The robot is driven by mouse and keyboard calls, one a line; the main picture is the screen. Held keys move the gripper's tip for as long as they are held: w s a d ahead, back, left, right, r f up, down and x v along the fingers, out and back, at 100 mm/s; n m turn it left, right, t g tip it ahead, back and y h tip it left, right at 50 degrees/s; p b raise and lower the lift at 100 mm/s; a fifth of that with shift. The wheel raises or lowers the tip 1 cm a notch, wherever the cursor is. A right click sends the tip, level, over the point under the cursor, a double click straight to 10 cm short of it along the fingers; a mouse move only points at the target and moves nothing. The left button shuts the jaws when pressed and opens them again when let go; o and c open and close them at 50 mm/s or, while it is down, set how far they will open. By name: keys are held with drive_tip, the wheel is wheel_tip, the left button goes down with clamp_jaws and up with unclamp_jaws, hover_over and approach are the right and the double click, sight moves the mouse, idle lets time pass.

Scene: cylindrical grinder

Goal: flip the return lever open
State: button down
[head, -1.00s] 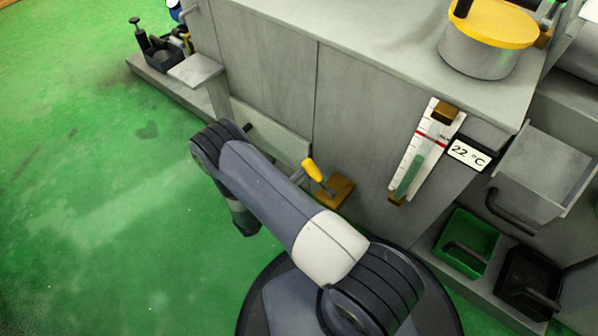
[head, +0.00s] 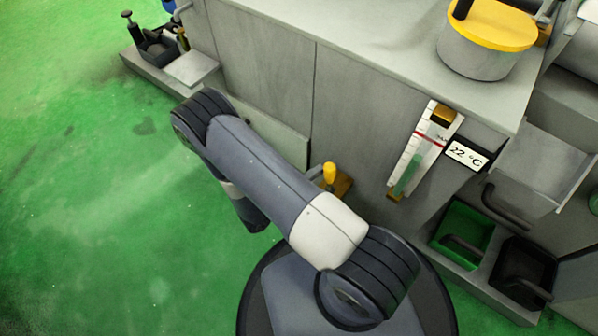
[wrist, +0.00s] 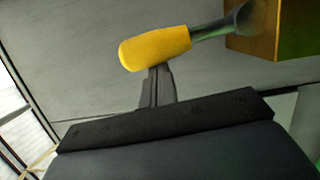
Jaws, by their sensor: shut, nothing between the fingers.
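The return lever has a yellow handle (head: 329,173) on a dark shaft, set on a brass block (head: 345,187) low on the machine's grey front. In the head view my arm hides part of it. In the wrist view the yellow handle (wrist: 155,48) lies across the upper middle, with its shaft running right to the brass block (wrist: 262,35). My gripper (wrist: 157,72) is shut and empty, its fingertips right at the underside of the handle. Whether they touch it I cannot tell. In the head view the gripper is hidden behind my arm.
A gauge strip (head: 418,150) and a 22 °C display (head: 467,154) are on the machine front, right of the lever. A green bin (head: 462,232) and a black bin (head: 524,275) stand lower right. Green floor (head: 90,220) is clear at left.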

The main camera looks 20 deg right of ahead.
drive_tip(key=shift+s+d+r, duration=0.2)
drive_tip(key=shift+s+d, duration=0.1)
drive_tip(key=shift+s, duration=0.25)
idle(0.4)
drive_tip(key=a+p, duration=0.1)
drive_tip(key=a, duration=1)
drive_tip(key=shift+s+a, duration=0.15)
drive_tip(key=shift+a, duration=0.15)
drive_tip(key=b+x, duration=0.3)
drive_tip(key=x, duration=0.7)
drive_tip(key=shift+w+a+f+n+t+h, duration=0.15)
drive_tip(key=shift+w+f+n+t, duration=0.1)
drive_tip(key=shift+f+n, duration=0.7)
drive_tip(key=shift+w+a+f+n+t+h, duration=0.2)
drive_tip(key=shift+f+n, duration=0.3)
drive_tip(key=shift+n, duration=0.8)
drive_tip(key=shift+w+a+f+n+t+h, duration=0.15)
drive_tip(key=shift+f+n+t, duration=0.1)
drive_tip(key=shift+f+n, duration=0.7)
